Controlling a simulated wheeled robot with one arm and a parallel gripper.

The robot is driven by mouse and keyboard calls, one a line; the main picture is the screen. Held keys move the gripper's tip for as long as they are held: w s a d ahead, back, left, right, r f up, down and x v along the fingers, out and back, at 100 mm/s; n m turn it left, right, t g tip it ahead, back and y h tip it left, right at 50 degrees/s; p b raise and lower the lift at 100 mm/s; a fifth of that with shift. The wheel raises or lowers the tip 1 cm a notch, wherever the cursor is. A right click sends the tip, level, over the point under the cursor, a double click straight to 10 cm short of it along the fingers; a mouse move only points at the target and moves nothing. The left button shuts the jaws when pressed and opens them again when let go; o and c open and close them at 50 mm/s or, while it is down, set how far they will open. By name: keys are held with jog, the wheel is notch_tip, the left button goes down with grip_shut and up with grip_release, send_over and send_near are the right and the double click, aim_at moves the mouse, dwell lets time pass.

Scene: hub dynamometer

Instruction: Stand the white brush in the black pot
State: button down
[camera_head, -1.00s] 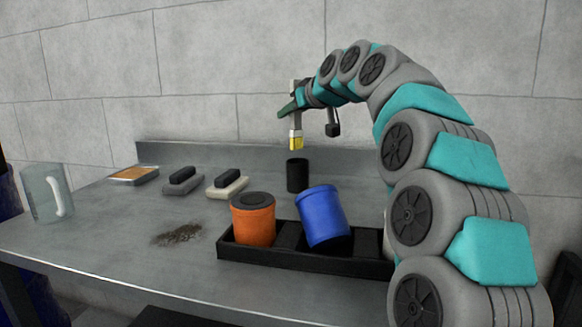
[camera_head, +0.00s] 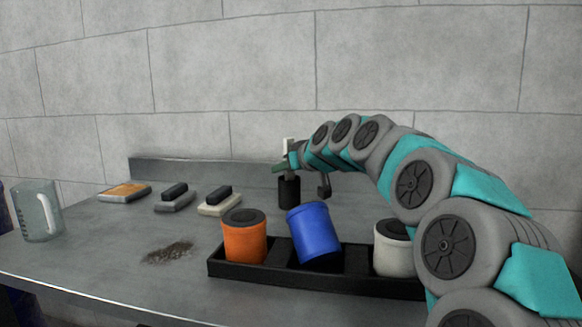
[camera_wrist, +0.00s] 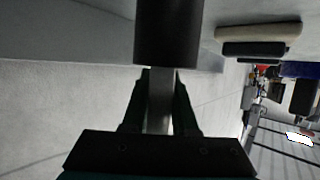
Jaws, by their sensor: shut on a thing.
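The white brush (camera_head: 289,146) is upright, its pale handle end showing above my gripper (camera_head: 281,168) in the head view. My gripper is shut on it, just above the black pot (camera_head: 289,192). In the wrist view the brush (camera_wrist: 160,105) runs between my fingers (camera_wrist: 160,85) to the mouth of the black pot (camera_wrist: 168,30). Its yellow bristle end is hidden and appears to be inside the pot. The pot stands upright on the bench near the back ledge.
A black tray (camera_head: 228,271) in front holds an orange canister (camera_head: 244,242), a tilted blue one (camera_head: 314,232) and a white one (camera_head: 391,256). Two block brushes (camera_head: 175,200) (camera_head: 219,203), an orange-topped pad (camera_head: 124,192), dark debris (camera_head: 168,253) and a clear jug (camera_head: 38,212) lie left.

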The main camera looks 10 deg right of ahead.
jog(key=shift+f, duration=0.1)
jog(key=shift+f, duration=0.15)
jog(key=c, duration=0.7)
grip_release()
jog(key=shift+s+r, duration=0.1)
jog(key=shift+r, duration=0.25)
jog(key=b+v, duration=0.1)
jog(key=v, duration=1)
jog(key=shift+s+d+r, duration=0.1)
jog(key=shift+s+d, duration=0.1)
jog(key=shift+s, duration=0.05)
